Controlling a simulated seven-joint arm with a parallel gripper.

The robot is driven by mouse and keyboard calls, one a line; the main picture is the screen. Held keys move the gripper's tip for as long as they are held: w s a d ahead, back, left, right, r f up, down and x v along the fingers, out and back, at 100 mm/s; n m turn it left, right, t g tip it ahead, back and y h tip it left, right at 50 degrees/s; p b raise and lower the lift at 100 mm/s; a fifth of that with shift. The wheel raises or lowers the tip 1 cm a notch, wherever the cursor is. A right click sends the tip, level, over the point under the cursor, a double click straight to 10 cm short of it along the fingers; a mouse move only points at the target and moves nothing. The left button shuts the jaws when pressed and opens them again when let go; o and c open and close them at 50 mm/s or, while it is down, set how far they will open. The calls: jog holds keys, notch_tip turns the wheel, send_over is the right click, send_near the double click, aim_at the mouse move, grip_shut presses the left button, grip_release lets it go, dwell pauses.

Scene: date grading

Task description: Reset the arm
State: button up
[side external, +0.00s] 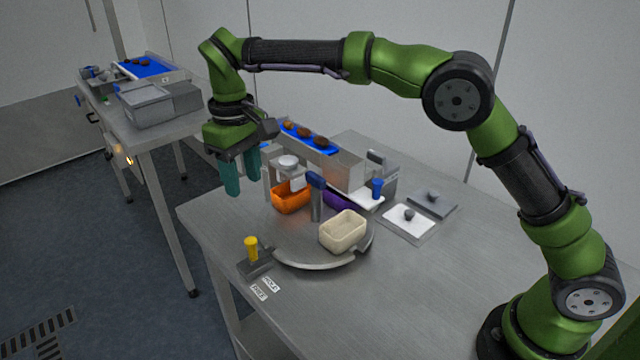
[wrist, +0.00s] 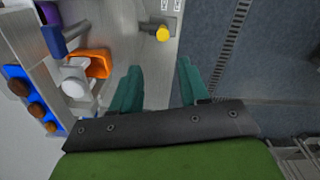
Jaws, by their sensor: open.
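My gripper (side external: 241,175) hangs fingers-down in the air at the far left edge of the steel table, above the level of the bins. Its two teal fingers stand apart with nothing between them. In the wrist view my gripper (wrist: 158,88) also shows open and empty, over the table's edge, with floor below one finger. My arm arches high over the table from its base at the lower right.
A round turntable (side external: 318,264) carries an orange bin (side external: 291,198), a cream bin (side external: 343,231) and a purple bin. A blue belt (side external: 318,146) with brown dates stands behind. A yellow knob (side external: 251,248) sits at the front edge. Another bench (side external: 160,133) stands left.

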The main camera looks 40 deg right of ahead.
jog(key=s+d+r+m+t+y, duration=0.1)
jog(key=s+d+m+t, duration=0.2)
jog(key=s+d, duration=0.6)
jog(key=s+d+r+m+t+y, duration=0.1)
jog(key=s+d+m+t, duration=0.3)
jog(key=s+d, duration=0.5)
jog(key=s+r, duration=0.1)
jog(key=s, duration=0.6)
jog(key=shift+d+r, duration=0.25)
